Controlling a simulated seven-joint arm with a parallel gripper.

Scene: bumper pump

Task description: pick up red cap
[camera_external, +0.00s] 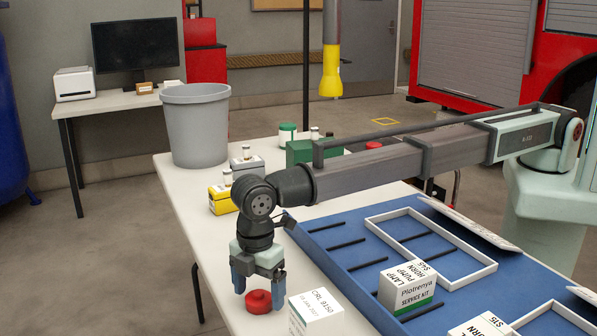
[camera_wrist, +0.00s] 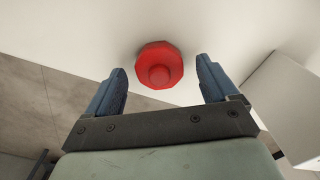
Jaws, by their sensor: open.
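The red cap (camera_external: 259,302) sits on the white table near its left front edge. It is a round red disc with a smaller knob on top. My gripper (camera_external: 258,286) points down just above the cap and is open and empty. In the wrist view the red cap (camera_wrist: 159,66) lies ahead of the gap between the two blue fingers (camera_wrist: 161,78), with a finger on each side and clear space between. I cannot tell the exact height of the fingertips above the table.
A white box marked CRL 9150 (camera_external: 315,313) stands close to the cap's right. A blue tray (camera_external: 335,255) with dividers and white boxes lies further right. A yellow box (camera_external: 221,199) and a grey bin (camera_external: 197,125) stand behind. The table edge is close on the left.

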